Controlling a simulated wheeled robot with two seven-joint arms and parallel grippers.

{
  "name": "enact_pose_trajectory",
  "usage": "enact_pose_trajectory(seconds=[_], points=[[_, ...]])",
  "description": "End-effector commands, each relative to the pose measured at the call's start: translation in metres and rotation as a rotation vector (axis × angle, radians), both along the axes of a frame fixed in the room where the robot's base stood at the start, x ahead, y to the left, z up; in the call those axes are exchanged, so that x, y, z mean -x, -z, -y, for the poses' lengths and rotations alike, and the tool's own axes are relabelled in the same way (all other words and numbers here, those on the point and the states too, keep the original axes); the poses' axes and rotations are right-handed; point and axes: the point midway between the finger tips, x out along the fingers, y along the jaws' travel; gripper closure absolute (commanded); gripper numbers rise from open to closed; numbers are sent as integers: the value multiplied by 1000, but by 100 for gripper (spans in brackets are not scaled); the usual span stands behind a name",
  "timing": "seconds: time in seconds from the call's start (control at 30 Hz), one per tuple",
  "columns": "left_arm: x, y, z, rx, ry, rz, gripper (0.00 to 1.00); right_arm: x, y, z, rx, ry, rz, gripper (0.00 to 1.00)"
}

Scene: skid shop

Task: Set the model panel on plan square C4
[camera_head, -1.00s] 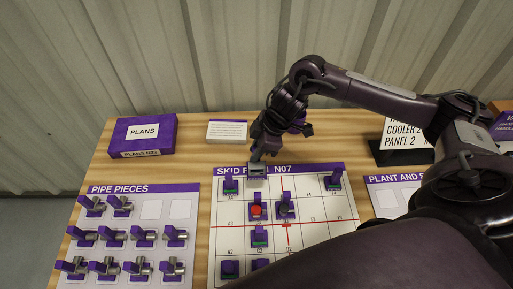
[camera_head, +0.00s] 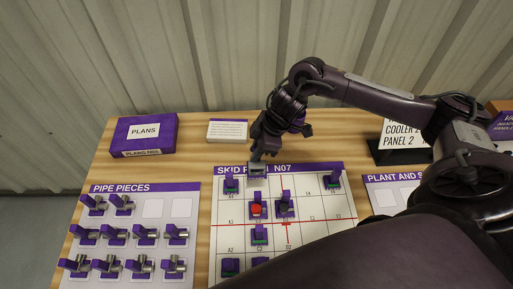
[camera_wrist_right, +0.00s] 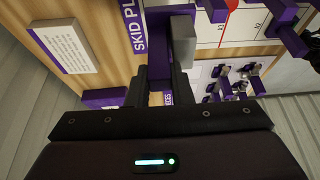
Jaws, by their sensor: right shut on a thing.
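My right gripper (camera_head: 257,160) is shut on the model panel, a small piece with a grey block (camera_head: 257,170) and a purple part. In the right wrist view the grey block (camera_wrist_right: 184,40) stands between and beyond the dark fingers (camera_wrist_right: 158,88). The panel is at the top edge of the plan board (camera_head: 320,235), headed SKID PLAN N07, over the title strip and top row, right of the piece in A4. I cannot tell whether it touches the board. Square C4's label is hidden or too small to read. My left gripper is not in view.
Left is the pipe pieces sheet (camera_head: 153,207); behind are the plans box (camera_head: 165,119) and a card (camera_head: 227,131).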

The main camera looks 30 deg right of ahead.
Motion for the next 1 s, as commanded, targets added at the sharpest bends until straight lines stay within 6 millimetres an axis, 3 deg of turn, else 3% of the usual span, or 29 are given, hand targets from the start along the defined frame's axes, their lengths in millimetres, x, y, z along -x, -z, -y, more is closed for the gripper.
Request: enact_pose_trajectory(seconds=[1.0], points=[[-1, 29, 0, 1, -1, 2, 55, 0, 47, -1, -1, -1, 0, 100]])
